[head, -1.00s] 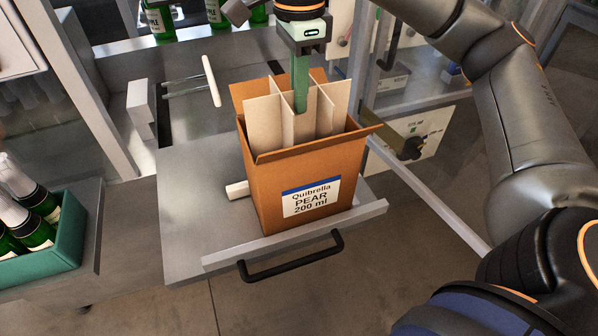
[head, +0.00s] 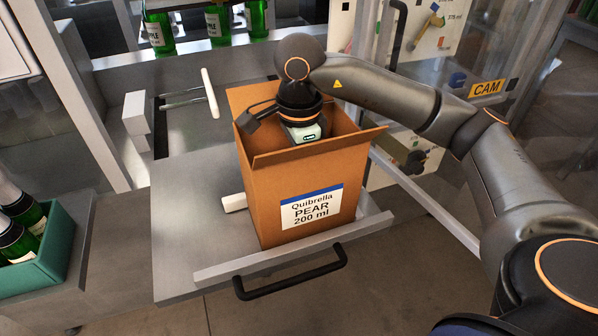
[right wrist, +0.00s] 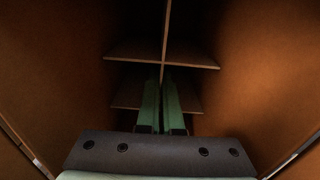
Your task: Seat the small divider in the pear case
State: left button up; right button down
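The pear case (head: 262,185) is an open-topped brown cardboard box, labelled Quibrella PEAR 200 ml, upright on a metal shelf. The divider (right wrist: 190,57), crossed thin card panels, is down inside the case in the right wrist view, with the case walls around it. In the head view it is hidden behind the case walls and my arm. My right gripper (right wrist: 161,100) reaches down into the case, its green fingers closed on either side of a divider panel. Whether the divider touches the case floor cannot be told. My left gripper is not in view.
The metal shelf (head: 190,230) has a raised front lip and a black handle (head: 290,274). A teal crate (head: 45,250) of green bottles stands at the left. More bottles (head: 215,25) stand at the back. A clear-panelled machine is at the right.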

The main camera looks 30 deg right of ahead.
jog(key=shift+f, duration=0.1)
jog(key=c, duration=1.1)
grip_release()
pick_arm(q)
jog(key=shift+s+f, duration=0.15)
pick_arm(e)
jog(key=shift+r, duration=0.4)
pick_arm(q)
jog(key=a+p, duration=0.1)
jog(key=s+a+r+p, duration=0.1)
jog(key=p, duration=0.1)
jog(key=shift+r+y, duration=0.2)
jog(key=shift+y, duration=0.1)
pick_arm(e)
notch_tip(320, 180, up, 12)
jog(key=shift+f, duration=0.25)
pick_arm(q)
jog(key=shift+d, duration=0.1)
